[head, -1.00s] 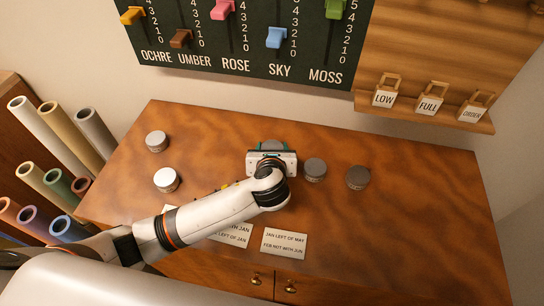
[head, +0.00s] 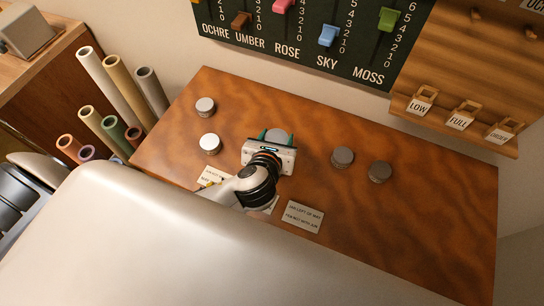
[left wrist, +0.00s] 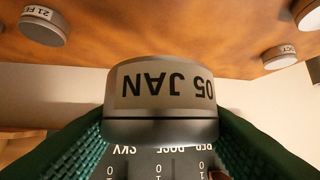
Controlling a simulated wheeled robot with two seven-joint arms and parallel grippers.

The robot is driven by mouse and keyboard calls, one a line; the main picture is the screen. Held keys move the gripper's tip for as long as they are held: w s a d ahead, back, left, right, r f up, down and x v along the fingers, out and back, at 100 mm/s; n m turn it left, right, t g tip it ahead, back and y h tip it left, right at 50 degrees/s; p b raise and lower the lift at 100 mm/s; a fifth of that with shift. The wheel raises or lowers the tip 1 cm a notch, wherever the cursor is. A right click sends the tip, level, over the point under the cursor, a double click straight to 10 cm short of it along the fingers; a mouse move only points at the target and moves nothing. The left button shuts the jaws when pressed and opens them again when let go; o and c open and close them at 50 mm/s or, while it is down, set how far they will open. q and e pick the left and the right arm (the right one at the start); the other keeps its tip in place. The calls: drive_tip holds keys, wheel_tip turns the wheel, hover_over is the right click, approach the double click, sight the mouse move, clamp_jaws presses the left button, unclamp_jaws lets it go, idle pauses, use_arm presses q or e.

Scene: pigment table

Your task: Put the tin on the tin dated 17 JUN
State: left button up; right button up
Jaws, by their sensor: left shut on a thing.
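My left gripper (head: 277,139) is shut on a grey tin (head: 278,134), whose label reads 05 JAN upside down in the left wrist view (left wrist: 160,85). It appears to hold this tin above the table. In the head view, two light grey tins stand to its left, one farther back (head: 205,106) and one nearer (head: 209,143). Two dark grey tins, an inner one (head: 342,157) and an outer one (head: 379,171), stand to its right. The left wrist view shows a tin labelled 21 FE, cut short (left wrist: 43,25). No 17 JUN label is readable. My right gripper is out of view.
The wooden table (head: 420,230) has free room at the right and between the tins. Note cards, one clearly visible (head: 302,216), lie near the front. The slider board (head: 300,35) and a shelf with tags (head: 455,130) are behind. Rolled tubes (head: 110,85) stand at left.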

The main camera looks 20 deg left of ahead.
use_arm(q)
drive_tip(key=shift+s+a+r, duration=0.2)
drive_tip(key=shift+s+a, duration=0.15)
drive_tip(key=shift+s, duration=0.25)
wheel_tip(320, 180, down, 10)
drive_tip(key=shift+r, duration=0.1)
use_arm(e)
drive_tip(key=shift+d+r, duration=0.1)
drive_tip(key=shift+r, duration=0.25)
use_arm(q)
drive_tip(key=shift+f, duration=0.2)
drive_tip(key=o, duration=1)
